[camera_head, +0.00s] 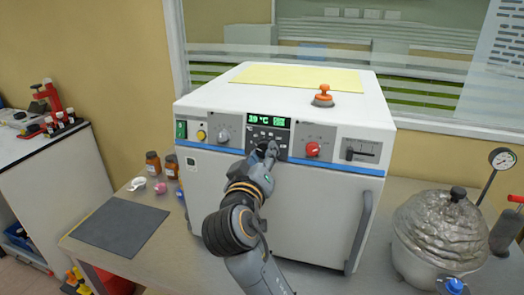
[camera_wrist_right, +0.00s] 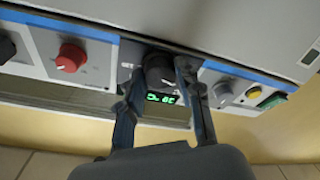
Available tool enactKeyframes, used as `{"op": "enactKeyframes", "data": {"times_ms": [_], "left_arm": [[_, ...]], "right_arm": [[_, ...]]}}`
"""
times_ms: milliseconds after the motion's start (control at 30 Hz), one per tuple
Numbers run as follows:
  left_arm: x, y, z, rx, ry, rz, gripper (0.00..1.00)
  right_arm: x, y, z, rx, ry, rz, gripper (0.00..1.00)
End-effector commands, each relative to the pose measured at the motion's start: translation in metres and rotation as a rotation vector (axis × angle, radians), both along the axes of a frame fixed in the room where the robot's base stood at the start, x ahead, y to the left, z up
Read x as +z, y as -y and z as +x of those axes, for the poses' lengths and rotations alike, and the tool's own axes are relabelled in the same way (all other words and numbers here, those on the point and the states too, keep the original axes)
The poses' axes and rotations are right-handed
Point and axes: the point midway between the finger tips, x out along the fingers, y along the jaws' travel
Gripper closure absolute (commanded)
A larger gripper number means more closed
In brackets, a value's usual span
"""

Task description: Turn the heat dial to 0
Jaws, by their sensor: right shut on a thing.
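The white oven-like machine (camera_head: 275,205) stands on the table with a control strip along its top front. A green display (camera_head: 266,120) on it seems to read 39 °C. Below the display is the black heat dial (camera_head: 263,146), mostly covered by my right gripper (camera_head: 266,151). In the right wrist view the black dial (camera_wrist_right: 158,76) sits between the two fingers of my right gripper (camera_wrist_right: 162,80), which is shut on it. The dial's pointer and scale cannot be read. My left gripper is not in view.
A red knob (camera_head: 312,149), a grey knob (camera_head: 223,136) and a slider (camera_head: 362,151) flank the dial. An orange-handled object (camera_head: 323,95) stands on the machine's top. A silver pot (camera_head: 440,235) is at right; a dark mat (camera_head: 120,226) and bottles are at left.

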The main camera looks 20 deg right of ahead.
Motion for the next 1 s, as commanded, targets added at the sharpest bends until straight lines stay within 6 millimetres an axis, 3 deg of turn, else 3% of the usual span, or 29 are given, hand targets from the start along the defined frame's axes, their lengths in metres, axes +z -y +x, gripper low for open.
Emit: {"op": "enactKeyframes", "data": {"times_ms": [400,433,533,867,1000], "left_arm": [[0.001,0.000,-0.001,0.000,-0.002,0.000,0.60],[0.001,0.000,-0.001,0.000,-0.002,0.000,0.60],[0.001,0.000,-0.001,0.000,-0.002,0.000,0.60],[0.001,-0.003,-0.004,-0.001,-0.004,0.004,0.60],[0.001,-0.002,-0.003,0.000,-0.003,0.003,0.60]], "right_arm": [[0.001,0.000,0.000,0.002,-0.003,-0.012,0.96],[0.001,0.000,0.000,0.002,-0.003,-0.012,0.63],[0.001,0.000,0.000,0.002,-0.003,-0.011,0.43],[0.002,0.000,0.000,0.002,-0.004,-0.008,0.42],[0.017,0.000,0.000,0.002,0.000,-0.006,0.42]]}}
